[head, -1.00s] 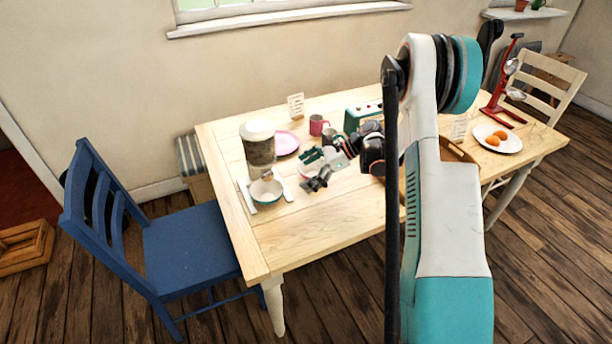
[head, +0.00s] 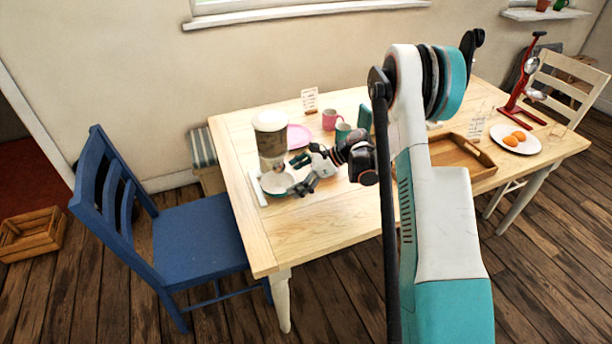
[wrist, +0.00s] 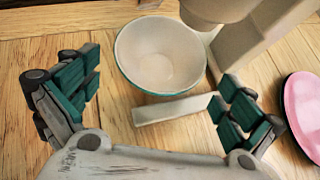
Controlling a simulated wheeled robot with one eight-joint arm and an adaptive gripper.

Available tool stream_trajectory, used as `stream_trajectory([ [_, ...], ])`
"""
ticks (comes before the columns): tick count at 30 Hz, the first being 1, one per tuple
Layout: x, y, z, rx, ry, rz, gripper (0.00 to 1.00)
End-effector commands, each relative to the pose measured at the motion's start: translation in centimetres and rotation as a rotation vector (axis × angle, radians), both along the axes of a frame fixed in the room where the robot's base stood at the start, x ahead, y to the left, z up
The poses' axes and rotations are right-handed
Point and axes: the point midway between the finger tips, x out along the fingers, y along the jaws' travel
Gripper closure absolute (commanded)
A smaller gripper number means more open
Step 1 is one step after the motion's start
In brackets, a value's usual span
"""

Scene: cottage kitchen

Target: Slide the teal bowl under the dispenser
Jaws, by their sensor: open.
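The teal bowl (head: 277,184), pale inside with a teal rim, stands upright on the table at the foot of the dispenser (head: 270,138). In the wrist view the bowl (wrist: 160,55) is beyond my fingertips, and a pale bar of the dispenser's base (wrist: 172,108) lies between it and my gripper. The dispenser's spout (wrist: 215,8) shows to the right of the bowl's middle. My gripper (wrist: 155,95) is open and empty, with its fingers apart. In the head view my gripper (head: 302,173) is just right of the bowl and covers part of it.
A pink plate (head: 298,137) lies behind my gripper. A pink mug (head: 330,119), a teal mug (head: 343,132) and a small card (head: 309,100) stand farther back. A wooden tray (head: 455,152) is to the right. The table's front is clear.

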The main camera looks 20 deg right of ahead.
Motion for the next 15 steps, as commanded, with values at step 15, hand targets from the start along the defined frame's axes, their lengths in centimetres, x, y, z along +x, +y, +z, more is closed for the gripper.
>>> stream_trajectory([
  [15, 1.5, 3.7, -2.7, 0.000, 0.000, 0.000, 0.00],
])
